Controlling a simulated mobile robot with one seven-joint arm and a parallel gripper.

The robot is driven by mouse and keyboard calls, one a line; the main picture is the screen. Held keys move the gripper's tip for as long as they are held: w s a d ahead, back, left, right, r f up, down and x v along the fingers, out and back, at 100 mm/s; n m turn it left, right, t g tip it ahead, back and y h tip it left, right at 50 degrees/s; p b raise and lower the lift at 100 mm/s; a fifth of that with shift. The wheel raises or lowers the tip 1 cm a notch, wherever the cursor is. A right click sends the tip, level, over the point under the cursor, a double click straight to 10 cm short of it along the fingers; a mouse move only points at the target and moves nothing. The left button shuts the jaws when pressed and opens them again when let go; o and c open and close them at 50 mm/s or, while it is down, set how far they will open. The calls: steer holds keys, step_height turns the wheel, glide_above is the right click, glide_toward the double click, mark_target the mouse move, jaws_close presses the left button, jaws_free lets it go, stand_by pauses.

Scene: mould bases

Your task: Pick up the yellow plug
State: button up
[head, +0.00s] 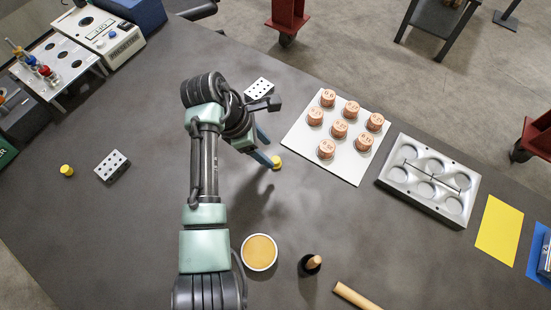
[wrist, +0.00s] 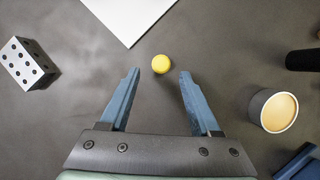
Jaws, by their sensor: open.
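A small round yellow plug (head: 276,162) stands on the dark grey table by my gripper's fingertips, partly covered by a finger in the head view. In the wrist view the yellow plug (wrist: 161,63) lies centred between the lines of the two fingers, at or just past their tips. My gripper (wrist: 160,74) is open and empty, with its blue fingers apart on either side; it also shows in the head view (head: 268,150). I cannot tell its exact height above the plug. A second yellow plug (head: 66,170) stands far left.
A white board (head: 350,172) with several orange labelled plugs lies right of my gripper, its corner near the plug. White perforated blocks (head: 112,166), a round tan-filled tub (head: 259,252), a dark-based peg (head: 310,265) and a metal mould base (head: 385,181) stand around.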

mark_target(275, 160)
steer(key=x, duration=0.4)
steer(key=shift+s+d+f, duration=0.15)
steer(key=shift+f, duration=0.1)
jaws_close()
